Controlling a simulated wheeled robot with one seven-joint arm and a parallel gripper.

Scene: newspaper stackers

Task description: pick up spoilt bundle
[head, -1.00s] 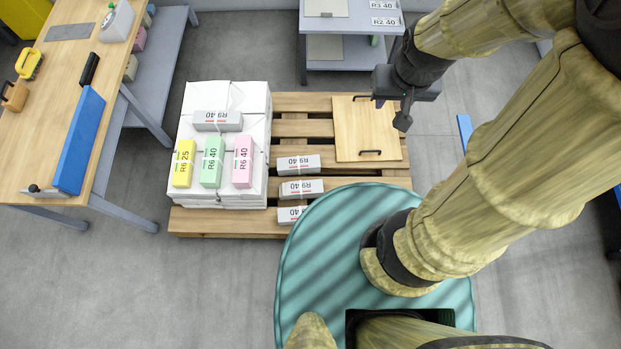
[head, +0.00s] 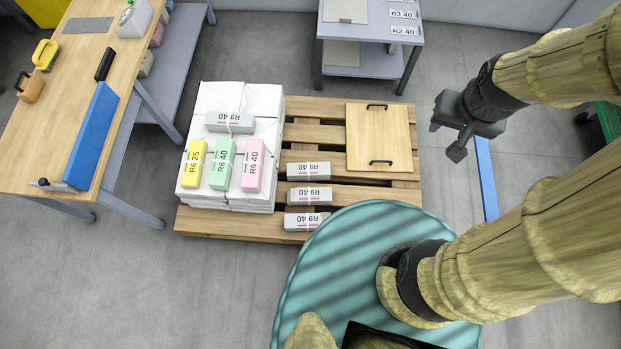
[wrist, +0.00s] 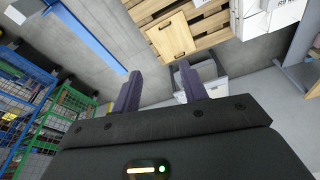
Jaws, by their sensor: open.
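Several strapped bundles with printed labels are in the head view; which one is spoilt I cannot tell. A yellow bundle (head: 194,164), a green bundle (head: 222,164), a pink bundle (head: 253,166) and a grey bundle (head: 229,122) lie on a white wrapped stack (head: 262,101). Three more grey bundles, upper (head: 308,171), middle (head: 309,195) and lower (head: 304,221), lie on the pallet slats right of the stack. My gripper (head: 447,140) is raised right of the pallet, away from every bundle. In the wrist view my gripper (wrist: 159,82) has its two fingers apart with nothing between them.
The wooden pallet (head: 328,106) carries the stack and a wooden board with handles (head: 379,137). A workbench (head: 75,115) stands at left, a grey table (head: 370,35) at the back. A blue strip (head: 486,180) lies at right. Wire cages (wrist: 65,108) show in the wrist view.

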